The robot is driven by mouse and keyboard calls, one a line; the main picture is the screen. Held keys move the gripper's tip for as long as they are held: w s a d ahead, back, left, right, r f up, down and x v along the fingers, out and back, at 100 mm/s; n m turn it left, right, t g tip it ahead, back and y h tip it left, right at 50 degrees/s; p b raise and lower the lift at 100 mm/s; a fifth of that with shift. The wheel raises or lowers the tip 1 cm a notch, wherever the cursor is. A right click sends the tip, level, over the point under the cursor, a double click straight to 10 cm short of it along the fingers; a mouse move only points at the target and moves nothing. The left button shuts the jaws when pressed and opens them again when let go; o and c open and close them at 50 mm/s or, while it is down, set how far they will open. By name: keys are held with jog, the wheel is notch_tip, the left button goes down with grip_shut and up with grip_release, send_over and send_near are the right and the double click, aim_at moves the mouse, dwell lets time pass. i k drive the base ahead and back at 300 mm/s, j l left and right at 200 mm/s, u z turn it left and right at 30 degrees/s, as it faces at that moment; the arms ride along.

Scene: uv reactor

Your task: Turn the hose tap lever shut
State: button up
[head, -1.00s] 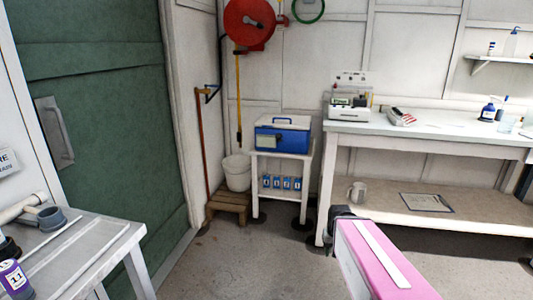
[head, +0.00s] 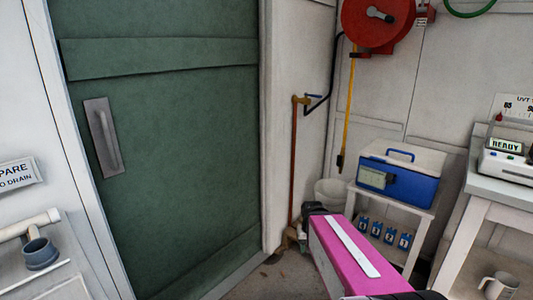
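The hose tap (head: 302,99) sits at the top of a thin upright copper-brown pipe (head: 293,165), in the corner just right of the green door. Its small blue lever (head: 314,96) points right, roughly level, in the head view. A dark hose (head: 331,80) runs from the tap up toward the red hose reel (head: 378,20). My pink arm link reaches in from the bottom, with a dark joint at its far end, low and apart from the tap. My gripper's fingers cannot be made out; they seem hidden beyond the arm.
The green door (head: 165,150) with a grey handle fills the left. A white bucket (head: 329,190), a yellow pole (head: 349,110) and a stand (head: 410,208) with a blue cooler (head: 402,180) are right of the pipe. A grey bench (head: 55,270) is lower left.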

aim_at(312, 95)
jog(key=i+j+z, duration=0.15)
jog(key=i, duration=0.3)
jog(key=i+j+z, duration=0.1)
jog(key=i, duration=0.35)
jog(key=i+j+z, duration=0.15)
jog(key=i, duration=0.3)
jog(key=j, duration=0.1)
